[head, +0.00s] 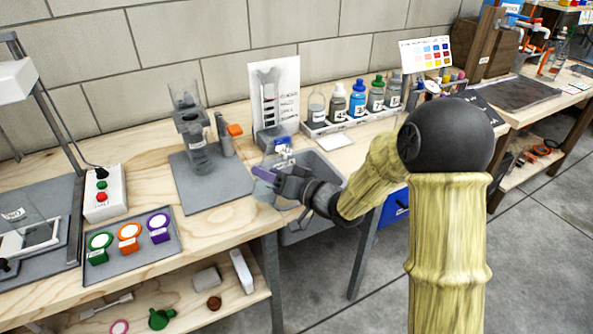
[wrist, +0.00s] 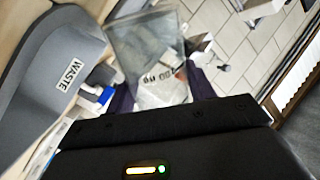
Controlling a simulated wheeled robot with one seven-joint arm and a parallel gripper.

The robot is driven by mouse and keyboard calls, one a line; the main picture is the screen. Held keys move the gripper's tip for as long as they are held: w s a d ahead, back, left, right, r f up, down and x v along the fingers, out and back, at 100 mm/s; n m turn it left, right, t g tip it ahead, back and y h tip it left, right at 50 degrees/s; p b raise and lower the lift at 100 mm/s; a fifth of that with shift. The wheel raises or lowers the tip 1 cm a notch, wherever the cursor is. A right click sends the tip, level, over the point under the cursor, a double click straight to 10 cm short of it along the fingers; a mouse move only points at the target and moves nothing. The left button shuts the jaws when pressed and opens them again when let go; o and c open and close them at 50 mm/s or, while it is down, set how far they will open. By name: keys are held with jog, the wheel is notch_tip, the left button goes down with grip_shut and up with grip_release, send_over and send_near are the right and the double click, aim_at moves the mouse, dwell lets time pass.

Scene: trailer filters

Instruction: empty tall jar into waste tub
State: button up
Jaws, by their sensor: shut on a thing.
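The wrist view is rolled, and the jar looks tilted. The tub's wall with its WASTE label (wrist: 65,76) is at the left of that view, apart from the jar. The jar is hard to make out in the head view. I cannot tell what is inside it.
A clear column on a stand (head: 192,130) is left of the tub on a grey mat (head: 215,185). A filter poster (head: 275,95) and a rack of bottles (head: 345,122) stand behind.

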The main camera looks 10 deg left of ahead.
jog(key=shift+w+d+m, duration=0.2)
jog(key=shift+d+m, duration=0.1)
jog(key=shift+m, duration=0.1)
jog(key=shift+f+p, duration=0.1)
jog(key=shift+p, duration=0.3)
jog(key=shift+s+a+m, duration=0.1)
jog(key=shift+a+m, duration=0.1)
jog(key=shift+m, duration=0.2)
jog(key=shift+d+f+m+p, duration=0.1)
jog(key=shift+d+m+p, duration=0.15)
jog(key=shift+m+p, duration=0.2)
jog(key=shift+s+a, duration=0.15)
jog(key=shift+a, duration=0.15)
jog(key=shift+d+f+m, duration=0.1)
jog(key=shift+d+m, duration=0.05)
jog(key=shift+m, duration=0.2)
jog(key=shift+p, duration=0.35)
jog(key=shift+m, duration=0.3)
